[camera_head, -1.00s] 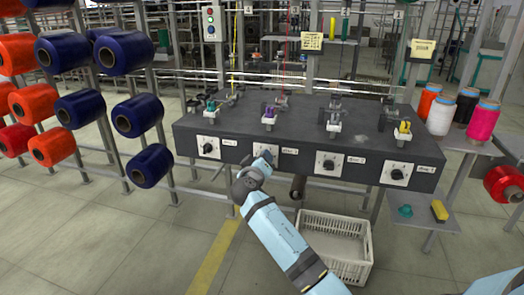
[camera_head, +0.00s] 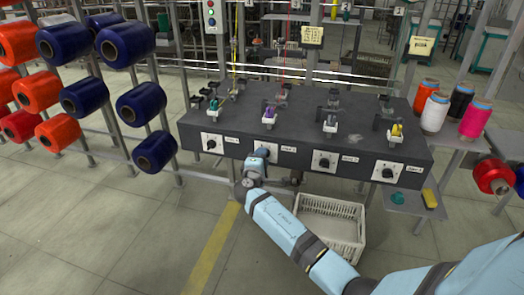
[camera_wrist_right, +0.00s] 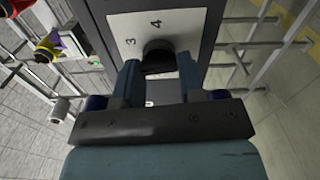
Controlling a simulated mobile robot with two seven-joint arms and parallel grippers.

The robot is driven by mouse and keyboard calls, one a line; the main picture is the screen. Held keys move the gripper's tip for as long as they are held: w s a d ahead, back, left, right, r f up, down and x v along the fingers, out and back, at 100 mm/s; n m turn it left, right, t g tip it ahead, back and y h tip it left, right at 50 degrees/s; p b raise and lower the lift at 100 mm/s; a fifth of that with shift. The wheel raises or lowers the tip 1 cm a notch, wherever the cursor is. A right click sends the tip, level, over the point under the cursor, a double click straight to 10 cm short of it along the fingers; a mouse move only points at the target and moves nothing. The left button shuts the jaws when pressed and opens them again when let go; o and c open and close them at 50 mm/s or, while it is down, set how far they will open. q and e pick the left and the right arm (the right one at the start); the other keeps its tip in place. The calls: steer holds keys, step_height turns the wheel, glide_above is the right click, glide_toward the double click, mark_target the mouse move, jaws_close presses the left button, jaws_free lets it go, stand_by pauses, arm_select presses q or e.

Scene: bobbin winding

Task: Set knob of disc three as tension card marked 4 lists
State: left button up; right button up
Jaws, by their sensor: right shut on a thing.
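My right gripper (camera_head: 261,155) is at the second knob plate from the left on the dark panel's front. In the right wrist view, its two fingers (camera_wrist_right: 152,80) are shut on a black knob (camera_wrist_right: 158,52). The white plate (camera_wrist_right: 125,27) behind it shows the marks 3 and 4; the knob's pointer is hidden. In the head view my gripper covers most of this knob; the label (camera_head: 288,149) beside it is too small to read surely. Two yellowish cards (camera_head: 312,36) and (camera_head: 421,45) hang above the panel, their writing unreadable. My left gripper is out of view.
Other knobs sit on the panel (camera_head: 300,168) at left (camera_head: 211,143) and right (camera_head: 324,161), (camera_head: 388,171). A white crate (camera_head: 330,222) stands on the floor below. Racks of blue and orange spools (camera_head: 82,97) are at left; cones (camera_head: 434,112) stand at right.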

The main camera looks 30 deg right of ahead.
arm_select(q)
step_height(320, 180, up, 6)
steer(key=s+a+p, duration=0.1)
steer(key=p, duration=1.3)
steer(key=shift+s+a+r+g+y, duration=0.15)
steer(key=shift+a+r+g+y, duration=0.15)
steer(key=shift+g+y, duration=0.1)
arm_select(e)
steer(key=n, duration=1.6)
steer(key=shift+s+d+f+n, duration=0.1)
steer(key=shift+d+n, duration=0.05)
steer(key=shift+n, duration=0.15)
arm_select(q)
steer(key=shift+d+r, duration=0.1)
arm_select(e)
steer(key=o, duration=0.9)
steer(key=shift+f, duration=0.1)
steer(key=shift+o, duration=0.2)
steer(key=shift+s, duration=0.1)
